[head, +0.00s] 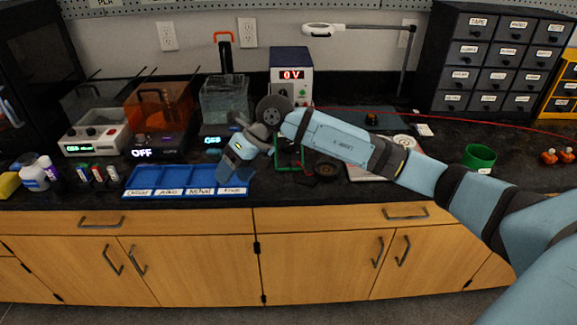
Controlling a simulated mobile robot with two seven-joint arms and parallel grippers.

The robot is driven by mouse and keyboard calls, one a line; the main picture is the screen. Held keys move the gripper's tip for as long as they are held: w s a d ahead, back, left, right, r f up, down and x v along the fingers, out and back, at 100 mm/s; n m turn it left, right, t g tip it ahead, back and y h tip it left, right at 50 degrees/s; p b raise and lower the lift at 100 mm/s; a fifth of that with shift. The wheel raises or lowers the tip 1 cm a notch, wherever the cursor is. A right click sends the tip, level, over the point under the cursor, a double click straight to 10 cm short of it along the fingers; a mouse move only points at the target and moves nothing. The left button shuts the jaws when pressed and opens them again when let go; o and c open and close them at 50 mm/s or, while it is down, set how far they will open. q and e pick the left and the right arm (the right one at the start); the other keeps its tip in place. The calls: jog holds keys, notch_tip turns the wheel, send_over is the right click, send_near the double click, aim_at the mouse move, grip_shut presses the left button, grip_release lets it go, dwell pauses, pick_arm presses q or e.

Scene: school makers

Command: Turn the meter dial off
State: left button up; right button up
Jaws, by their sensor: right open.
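A dark blue box with a pale front (291,75) stands at the back of the counter, left of centre. Its lit red display reads "0 V", and small controls sit below it. It looks like the meter, but I cannot make out a dial or its setting, and my right arm covers its lower front. My right gripper (233,172) is open and points down and left, over the right end of the blue tray. It is in front of the box and to its left, apart from it. My left gripper is out of view.
A blue labelled tray (180,193) lies at the counter's front edge. Devices with lit displays, an orange-covered box (160,103) and a clear tank (224,100) stand left. A green cup (479,157) and drawer cabinet (490,60) stand right. Some dark counter there is clear.

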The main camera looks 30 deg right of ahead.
jog(key=w+d+r+m+t+h+b, duration=0.15)
jog(key=w+d+h+b, duration=0.35)
jog(key=d, duration=0.6)
jog(key=m+h, duration=0.2)
jog(key=h, duration=0.3)
send_near(289, 145)
jog(key=shift+t+y, duration=0.3)
jog(key=shift+t, duration=0.25)
jog(key=b+x, duration=0.1)
jog(key=x, duration=0.1)
jog(key=b+x, duration=0.1)
jog(key=x, duration=0.2)
jog(key=s+x, duration=0.1)
jog(key=x, duration=0.2)
jog(key=shift+d+f+b, duration=0.15)
jog(key=shift+d+b, duration=0.1)
jog(key=shift+b, duration=0.15)
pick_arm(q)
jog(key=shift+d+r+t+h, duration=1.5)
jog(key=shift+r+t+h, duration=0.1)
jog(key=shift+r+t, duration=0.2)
pick_arm(e)
jog(key=shift+w+d+f, duration=0.15)
jog(key=shift+w+f, duration=0.15)
jog(key=shift+f, duration=0.2)
jog(key=c, duration=0.9)
